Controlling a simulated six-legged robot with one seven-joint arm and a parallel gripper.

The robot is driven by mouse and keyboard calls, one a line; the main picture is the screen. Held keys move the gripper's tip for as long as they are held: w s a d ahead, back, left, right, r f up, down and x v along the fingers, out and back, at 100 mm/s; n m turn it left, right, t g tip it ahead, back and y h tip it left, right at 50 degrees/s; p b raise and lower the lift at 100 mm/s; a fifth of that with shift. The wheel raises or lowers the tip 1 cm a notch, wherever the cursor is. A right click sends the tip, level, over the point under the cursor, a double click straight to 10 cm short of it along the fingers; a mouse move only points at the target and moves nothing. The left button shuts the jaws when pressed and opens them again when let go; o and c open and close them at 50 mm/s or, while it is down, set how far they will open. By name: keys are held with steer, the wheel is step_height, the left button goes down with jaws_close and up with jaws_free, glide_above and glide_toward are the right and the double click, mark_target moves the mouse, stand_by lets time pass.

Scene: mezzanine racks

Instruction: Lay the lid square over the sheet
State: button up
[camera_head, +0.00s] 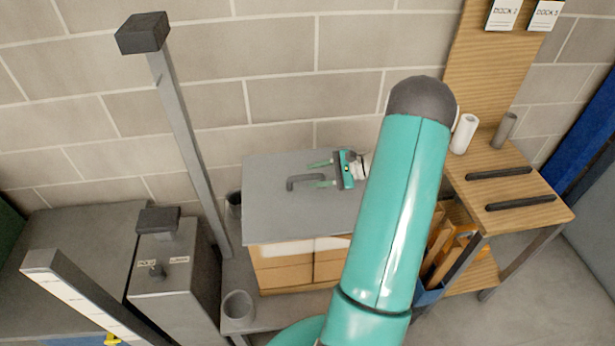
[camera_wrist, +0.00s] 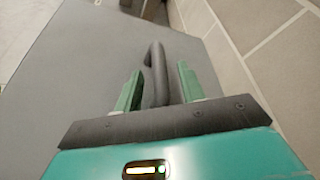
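The lid (camera_head: 265,215) is a flat grey plate with a dark bar handle (camera_head: 299,180). It lies on top of tan cartons (camera_head: 285,268) by the wall. My gripper (camera_head: 320,174) is over the lid at the handle's right end. In the wrist view, the handle (camera_wrist: 156,62) stands between the two green fingers, with gaps showing beside it. The fingers are open. The lid's grey surface (camera_wrist: 75,75) fills the left of that view. A pale strip (camera_head: 331,243) shows under the lid's front edge; I cannot tell whether it is the sheet. My arm hides the lid's right side.
A grey post (camera_head: 180,130) rises left of the lid. Grey cups (camera_head: 238,306) stand near the post. A grey cabinet (camera_head: 175,270) is at the lower left. A wooden bench (camera_head: 520,190) with two dark bars stands right. The block wall (camera_head: 275,100) is close behind the lid.

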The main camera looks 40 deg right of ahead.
steer(key=v, duration=0.8)
steer(key=shift+s+d, duration=0.1)
steer(key=w+a+r+n+g+h, duration=0.1)
steer(key=a+r+n+g, duration=0.5)
steer(key=a, duration=0.6)
steer(key=w+a+r+n+g+h, duration=0.25)
steer(key=a+r, duration=0.45)
steer(key=a, duration=0.4)
steer(key=s+a+r+n+t+h, duration=0.2)
steer(key=s+a+r+n+h, duration=0.1)
steer(key=s+a+n, duration=0.3)
steer(key=s+a+r+n+t+h, duration=0.1)
steer(key=s+a+r+n+h, duration=0.2)
steer(key=a, duration=0.6)
step_height(320, 180, up, 3)
steer(key=s+n, duration=0.2)
steer(key=s, duration=0.1)
steer(key=shift+a+f+n+t, duration=0.15)
steer(key=shift+a+n+t, duration=0.2)
steer(key=shift+a, duration=0.05)
